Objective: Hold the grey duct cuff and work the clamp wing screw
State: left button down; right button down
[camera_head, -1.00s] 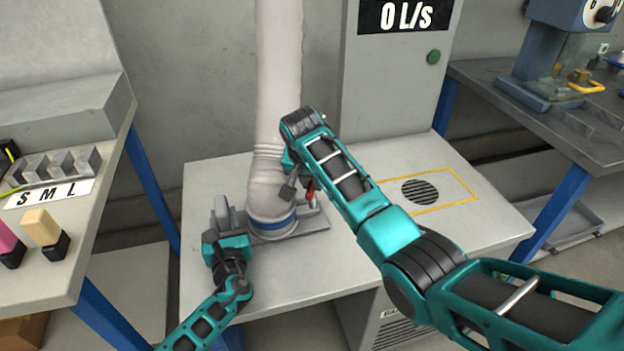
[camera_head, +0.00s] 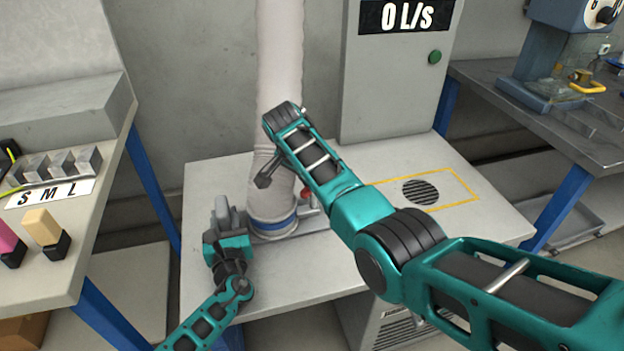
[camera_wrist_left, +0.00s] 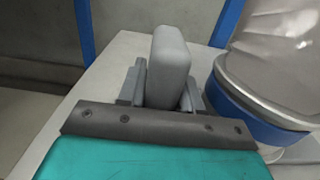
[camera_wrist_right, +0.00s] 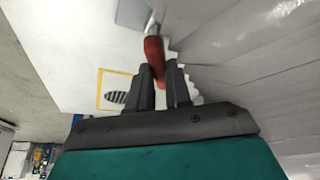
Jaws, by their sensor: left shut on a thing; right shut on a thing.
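The pale duct (camera_head: 277,70) hangs down to a cuff with a blue band (camera_head: 272,228) on the bench. A grey upright block (camera_head: 222,212), seemingly the cuff's grip, stands left of the band. My left gripper (camera_wrist_left: 165,95) is shut on this grey block (camera_wrist_left: 170,55), beside the blue band in the left wrist view. The red wing screw (camera_wrist_right: 153,50) sits between the fingertips of my right gripper (camera_wrist_right: 161,74), which is shut on it beside the duct. In the head view the red screw (camera_head: 305,193) partly shows; my right wrist hides most of the right gripper.
A grey cabinet with a "0 L/S" display (camera_head: 405,16) and green button (camera_head: 434,57) stands behind. A yellow-outlined vent (camera_head: 420,191) is on the bench right. A side table (camera_head: 30,290) with S M L blocks is left. The bench front is clear.

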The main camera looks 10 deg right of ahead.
jog(key=shift+m+g, duration=0.3)
jog(key=shift+m, duration=0.5)
jog(key=shift+h, duration=0.3)
jog(key=c, duration=1)
grip_release()
jog(key=shift+c, duration=0.2)
jog(key=shift+r, duration=0.1)
jog(key=v, duration=1.2)
